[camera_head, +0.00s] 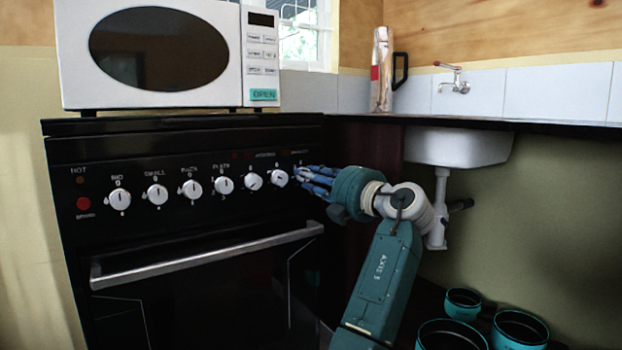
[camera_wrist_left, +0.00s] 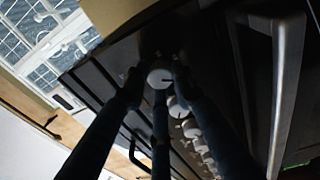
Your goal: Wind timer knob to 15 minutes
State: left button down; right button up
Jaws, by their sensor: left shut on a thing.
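The black stove's control panel carries a row of round white knobs. My left gripper (camera_head: 306,178) is at the right end of this row, its blue fingers against the panel. In the left wrist view, the fingers are shut around the end knob (camera_wrist_left: 160,78), a white disc with a short dark line on its face. In the head view the fingers largely hide what they hold. A white knob (camera_head: 279,178) shows just left of the fingertips. The dial marks by the held knob are too small to read. My right gripper is not in view.
A white microwave (camera_head: 240,55) stands on the stove top. The oven door handle (camera_head: 205,256) runs below the knobs. A sink (camera_head: 458,147) with its drain pipe is to the right. Several dark pots with teal rims (camera_head: 520,318) sit low at the right.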

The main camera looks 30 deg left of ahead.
pick_arm(q)
jog(key=shift+w, duration=0.1)
jog(key=c, duration=1.4)
grip_release()
jog(key=shift+c, duration=0.2)
jog(key=shift+d, duration=0.1)
jog(key=v, duration=1.1)
jog(key=shift+d, duration=0.4)
jog(key=shift+f, duration=0.1)
